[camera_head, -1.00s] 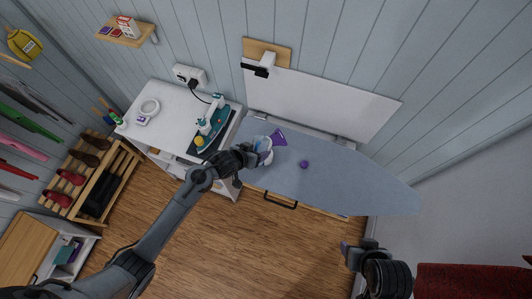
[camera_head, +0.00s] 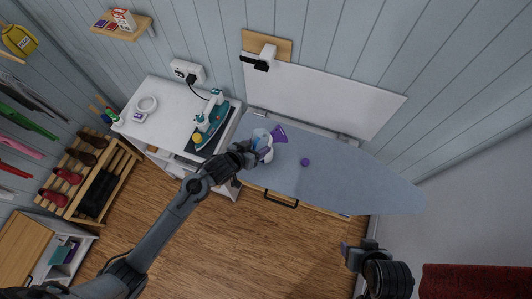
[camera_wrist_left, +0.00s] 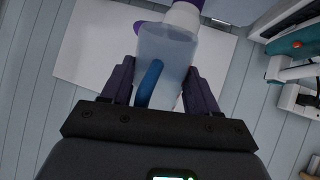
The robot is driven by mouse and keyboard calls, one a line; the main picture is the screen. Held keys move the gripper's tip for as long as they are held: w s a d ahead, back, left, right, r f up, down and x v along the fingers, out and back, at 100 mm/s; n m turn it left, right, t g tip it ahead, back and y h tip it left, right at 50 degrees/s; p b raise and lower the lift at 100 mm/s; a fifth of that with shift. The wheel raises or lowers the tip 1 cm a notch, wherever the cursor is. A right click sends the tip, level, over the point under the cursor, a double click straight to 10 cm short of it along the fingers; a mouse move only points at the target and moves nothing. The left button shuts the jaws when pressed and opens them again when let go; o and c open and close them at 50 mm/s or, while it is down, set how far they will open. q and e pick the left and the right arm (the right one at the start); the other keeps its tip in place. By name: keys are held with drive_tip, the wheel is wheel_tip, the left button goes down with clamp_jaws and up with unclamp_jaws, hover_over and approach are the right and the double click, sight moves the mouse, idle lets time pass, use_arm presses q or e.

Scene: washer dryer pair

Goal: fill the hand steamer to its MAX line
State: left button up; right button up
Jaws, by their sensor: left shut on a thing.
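My left gripper (camera_head: 257,153) is over the left end of the ironing board, shut on a clear container with a blue handle-like strip, which I take to be a jug (camera_wrist_left: 165,50). In the left wrist view its fingers (camera_wrist_left: 160,88) stand either side of the strip. Beside the jug is a white and purple thing, likely the hand steamer; its purple part (camera_head: 279,135) shows past the jug. The jug partly covers it, and I cannot see a MAX line or the water level. A small purple cap (camera_head: 305,162) lies apart on the board. My right gripper (camera_head: 358,250) hangs at lower right, fingers unclear.
The grey-blue ironing board (camera_head: 360,185) is clear on its right. A teal iron (camera_head: 211,125) stands on a dark mat on the white cabinet (camera_head: 170,98) at left. A wall socket (camera_head: 187,72) with a cord is behind. A shoe rack (camera_head: 88,180) stands further left.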

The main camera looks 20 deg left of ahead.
use_arm(q)
drive_tip(key=shift+f+t, duration=0.1)
drive_tip(key=shift+t, duration=0.2)
drive_tip(key=shift+w+r+b, duration=0.1)
drive_tip(key=shift+r+b, duration=0.15)
drive_tip(key=shift+b, duration=0.05)
drive_tip(key=shift+r, duration=0.15)
use_arm(e)
drive_tip(key=shift+f, duration=0.6)
drive_tip(key=shift+f, duration=0.1)
